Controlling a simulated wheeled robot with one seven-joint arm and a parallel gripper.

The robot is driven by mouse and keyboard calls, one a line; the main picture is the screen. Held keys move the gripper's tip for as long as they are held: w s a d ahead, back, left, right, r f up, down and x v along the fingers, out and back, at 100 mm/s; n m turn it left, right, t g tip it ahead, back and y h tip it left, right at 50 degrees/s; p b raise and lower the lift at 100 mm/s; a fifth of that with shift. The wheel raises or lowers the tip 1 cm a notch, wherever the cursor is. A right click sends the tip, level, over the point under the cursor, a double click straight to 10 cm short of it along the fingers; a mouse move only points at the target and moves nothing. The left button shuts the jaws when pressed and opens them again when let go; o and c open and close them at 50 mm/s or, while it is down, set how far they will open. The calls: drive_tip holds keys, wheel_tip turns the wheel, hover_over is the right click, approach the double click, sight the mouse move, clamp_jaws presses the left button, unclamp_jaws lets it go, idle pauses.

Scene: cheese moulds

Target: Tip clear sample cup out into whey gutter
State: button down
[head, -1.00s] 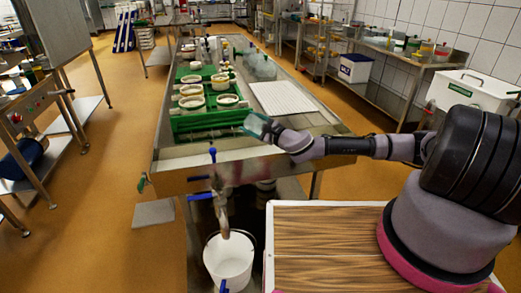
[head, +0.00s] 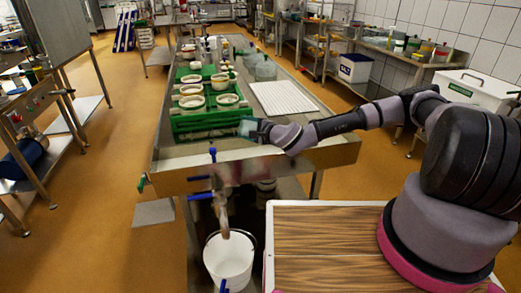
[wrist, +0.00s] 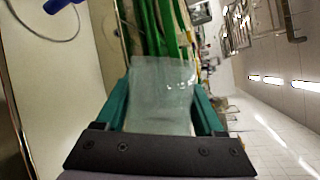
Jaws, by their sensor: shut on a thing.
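My gripper (head: 249,127) is at the near end of the steel table, just in front of the green moulds tray. In the wrist view its teal fingers are shut on the clear sample cup (wrist: 160,90), one on each side. The wrist view is rolled, with the room's ceiling to the right, so my gripper is turned on its side. The cup's contents cannot be made out. In the head view the cup is hardly distinguishable from the fingers. The whey gutter appears to be the bare steel strip (head: 200,163) along the table's near end, below my gripper.
A green tray (head: 185,125) of white moulds stands behind my gripper. A white ridged mat (head: 283,97) lies to its right. Blue-handled valves (head: 200,196) stick out at the table's front, above a white bucket (head: 229,258). A wood-topped surface (head: 325,240) is at the front.

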drive_tip(key=f+n+h, duration=0.1)
drive_tip(key=n, duration=0.1)
drive_tip(key=a+f+n+h, duration=0.1)
drive_tip(key=f+n+h, duration=0.1)
drive_tip(key=f+n+h+b, duration=0.1)
drive_tip(key=h, duration=0.1)
drive_tip(key=shift+s+a+f+n, duration=0.15)
drive_tip(key=shift+a+n, duration=0.15)
drive_tip(key=shift+n, duration=0.1)
drive_tip(key=shift+d+f+n+h, duration=0.1)
drive_tip(key=shift+f+n+h, duration=0.4)
drive_tip(key=shift+h, duration=0.1)
drive_tip(key=shift+d+f+n+t+h+b, duration=0.1)
drive_tip(key=shift+n+t+h+b, duration=0.3)
drive_tip(key=shift+n+h, duration=0.65)
drive_tip(key=shift+s+a+r+n+t+h+b, duration=0.2)
drive_tip(key=shift+a+r+n+t+h+b, duration=0.25)
drive_tip(key=shift+a+n+h, duration=0.45)
drive_tip(key=shift+s+a+r+n+t+h+b, duration=0.15)
drive_tip(key=shift+a+r+n+t+h+b, duration=0.4)
drive_tip(key=shift+n+h, duration=0.5)
